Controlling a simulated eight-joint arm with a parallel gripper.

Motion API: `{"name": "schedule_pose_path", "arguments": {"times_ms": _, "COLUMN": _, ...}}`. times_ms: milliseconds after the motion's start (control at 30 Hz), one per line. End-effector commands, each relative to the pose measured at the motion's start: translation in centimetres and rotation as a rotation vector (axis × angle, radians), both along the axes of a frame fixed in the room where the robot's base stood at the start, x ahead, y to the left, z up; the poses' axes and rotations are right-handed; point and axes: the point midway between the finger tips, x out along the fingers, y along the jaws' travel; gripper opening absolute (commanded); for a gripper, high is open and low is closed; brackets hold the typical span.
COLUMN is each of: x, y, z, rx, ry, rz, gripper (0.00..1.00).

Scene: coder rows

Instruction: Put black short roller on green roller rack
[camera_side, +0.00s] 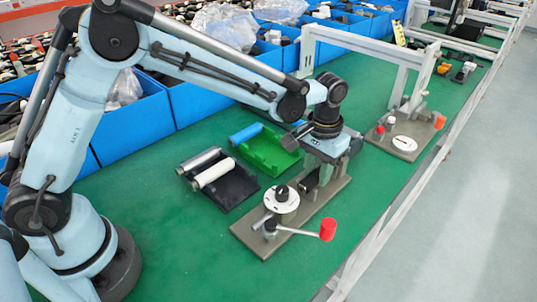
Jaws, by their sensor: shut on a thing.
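The green roller rack (268,152) lies on the green table left of my gripper, with a blue roller (246,133) along its left end. My gripper (318,180) points down over the grey base plate of the metal fixture (262,240), right of the rack. It is shut on a small dark thing, which looks like the black short roller (311,183). The fingers and the fixture partly hide it. I cannot tell whether it still touches the fixture.
A black rack (230,190) holds a silver roller (198,158) and a white roller (213,173). The fixture has a red-tipped lever (328,230). A second fixture (402,142) stands behind. Blue bins (145,122) line the back. The table's front is clear.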

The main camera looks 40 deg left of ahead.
Motion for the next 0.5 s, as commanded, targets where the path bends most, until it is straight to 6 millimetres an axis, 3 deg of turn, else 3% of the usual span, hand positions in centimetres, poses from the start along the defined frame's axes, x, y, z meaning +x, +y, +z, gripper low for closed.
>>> {"name": "schedule_pose_path", "arguments": {"times_ms": 500, "x": 0.0, "y": 0.0, "z": 2.4, "rx": 0.000, "ry": -0.001, "rz": 0.000, "gripper": 0.00}}
